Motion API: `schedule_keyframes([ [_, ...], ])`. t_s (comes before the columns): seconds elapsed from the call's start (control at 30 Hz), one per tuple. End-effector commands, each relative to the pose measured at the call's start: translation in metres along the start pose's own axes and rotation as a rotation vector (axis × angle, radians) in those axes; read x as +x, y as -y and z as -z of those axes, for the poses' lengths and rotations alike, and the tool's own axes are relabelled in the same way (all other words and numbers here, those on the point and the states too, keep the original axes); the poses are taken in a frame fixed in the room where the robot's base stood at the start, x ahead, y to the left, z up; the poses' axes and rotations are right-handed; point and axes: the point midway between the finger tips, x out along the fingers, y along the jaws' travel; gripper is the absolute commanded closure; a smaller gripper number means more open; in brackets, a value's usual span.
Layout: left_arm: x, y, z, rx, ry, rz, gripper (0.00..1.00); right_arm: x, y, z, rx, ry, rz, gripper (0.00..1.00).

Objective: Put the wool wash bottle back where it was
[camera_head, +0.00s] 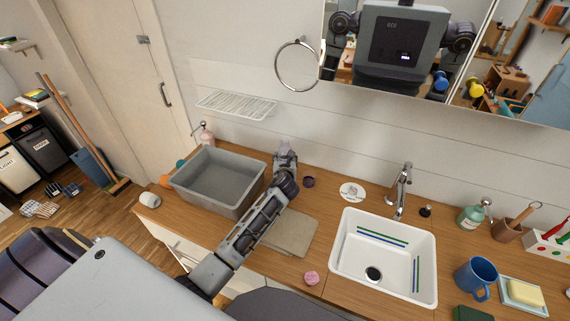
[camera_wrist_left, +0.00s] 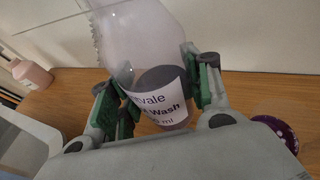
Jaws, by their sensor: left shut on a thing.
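The wool wash bottle (camera_wrist_left: 150,45) is a clear, pinkish bottle with a white and purple label reading "Wash". My left gripper (camera_wrist_left: 158,78) is shut on it, with green-padded fingers on both sides of the label. In the head view my left gripper (camera_head: 286,150) is at the back of the counter, just right of the grey basin. There the bottle is hidden behind the gripper and arm. Its base is over the wooden counter; I cannot tell whether it touches. My right gripper is not in view.
A grey basin (camera_head: 245,198) stands left of the gripper, with a pink bottle (camera_head: 206,136) behind it. A dark purple round thing (camera_head: 308,182) is close on the right. A wire rack (camera_head: 236,104) hangs above.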

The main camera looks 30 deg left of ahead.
Motion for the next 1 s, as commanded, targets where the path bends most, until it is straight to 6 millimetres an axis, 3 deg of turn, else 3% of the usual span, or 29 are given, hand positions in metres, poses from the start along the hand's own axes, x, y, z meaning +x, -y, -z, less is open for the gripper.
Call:
schedule_keyframes([
  [0.17,0.005,0.0,0.014,-0.001,0.001,0.0,0.82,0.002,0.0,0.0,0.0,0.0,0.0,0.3],
  [0.67,0.007,0.0,0.017,0.001,0.002,0.001,0.82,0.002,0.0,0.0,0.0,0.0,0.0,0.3],
  [0.7,0.007,0.0,0.018,0.002,0.001,0.0,0.5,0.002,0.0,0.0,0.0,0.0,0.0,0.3],
  [0.87,0.007,0.0,0.018,0.001,0.001,0.0,0.3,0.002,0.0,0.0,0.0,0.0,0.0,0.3],
  [1.0,0.007,0.0,0.018,0.001,0.001,0.0,0.3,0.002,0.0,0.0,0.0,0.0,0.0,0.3],
])
